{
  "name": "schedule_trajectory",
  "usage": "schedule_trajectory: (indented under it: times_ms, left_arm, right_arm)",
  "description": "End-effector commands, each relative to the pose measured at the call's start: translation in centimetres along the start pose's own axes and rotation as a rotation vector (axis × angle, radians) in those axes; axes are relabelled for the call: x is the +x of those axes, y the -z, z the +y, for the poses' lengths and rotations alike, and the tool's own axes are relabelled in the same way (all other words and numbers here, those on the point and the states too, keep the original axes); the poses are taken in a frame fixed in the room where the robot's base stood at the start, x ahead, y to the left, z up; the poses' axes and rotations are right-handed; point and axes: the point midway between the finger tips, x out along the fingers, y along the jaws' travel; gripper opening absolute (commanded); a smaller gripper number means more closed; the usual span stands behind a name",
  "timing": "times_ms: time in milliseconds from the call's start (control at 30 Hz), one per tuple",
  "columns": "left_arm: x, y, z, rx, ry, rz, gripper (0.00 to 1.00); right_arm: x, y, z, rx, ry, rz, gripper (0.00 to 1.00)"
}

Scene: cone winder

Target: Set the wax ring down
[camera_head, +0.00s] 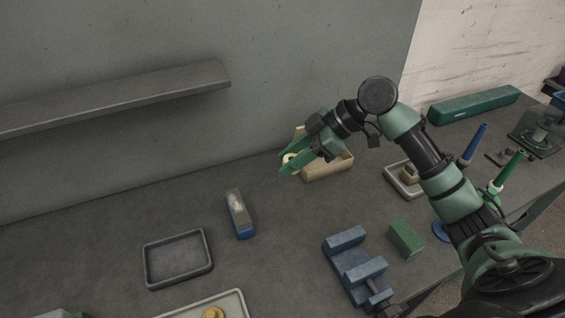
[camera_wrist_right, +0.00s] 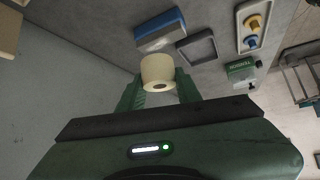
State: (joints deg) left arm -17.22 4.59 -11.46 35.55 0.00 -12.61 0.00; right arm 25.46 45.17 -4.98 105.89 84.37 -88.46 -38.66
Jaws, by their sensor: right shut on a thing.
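The wax ring (camera_head: 289,158) is a small cream ring held between the green fingers of my right gripper (camera_head: 288,161), above the back of the bench. In the right wrist view the cream ring (camera_wrist_right: 157,70) sits between the fingertips of the gripper (camera_wrist_right: 158,88), with its dark hole facing the camera. The gripper is shut on it. The ring appears to be in the air, apart from the bench top. My left gripper is not in view.
A beige bin (camera_head: 328,173) stands just behind my right gripper. A blue-and-grey block (camera_head: 239,219), an empty dark tray (camera_head: 147,266) and a blue vise (camera_head: 346,240) are nearer. A green block (camera_head: 405,240) is right of the vise. A shelf (camera_head: 120,98) juts from the wall.

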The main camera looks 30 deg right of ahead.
Motion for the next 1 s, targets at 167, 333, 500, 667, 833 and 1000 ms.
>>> schedule_trajectory:
  times_ms: [167, 333, 500, 667, 833, 1000]
  left_arm:
    - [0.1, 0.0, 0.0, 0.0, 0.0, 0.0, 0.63]
    - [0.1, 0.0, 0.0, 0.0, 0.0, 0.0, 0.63]
    - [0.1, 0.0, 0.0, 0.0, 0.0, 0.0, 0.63]
    - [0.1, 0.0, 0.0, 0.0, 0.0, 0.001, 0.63]
    - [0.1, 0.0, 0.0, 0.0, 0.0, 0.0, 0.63]
    - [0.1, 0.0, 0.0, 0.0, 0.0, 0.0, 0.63]
  right_arm:
    - [-0.4, 0.4, 0.0, 0.0, 0.0, 0.0, 0.0]
    - [0.3, 0.5, -1.4, 0.0, 0.004, 0.0, 0.0]
    - [1.5, 0.6, -4.8, 0.013, -0.009, -0.004, 0.0]
    - [2.0, 0.5, -8.0, 0.051, -0.049, -0.002, 0.0]
    - [1.8, 0.1, -10.3, 0.099, -0.096, 0.0, 0.0]
    - [1.6, -0.1, -11.2, 0.128, -0.125, 0.001, 0.0]
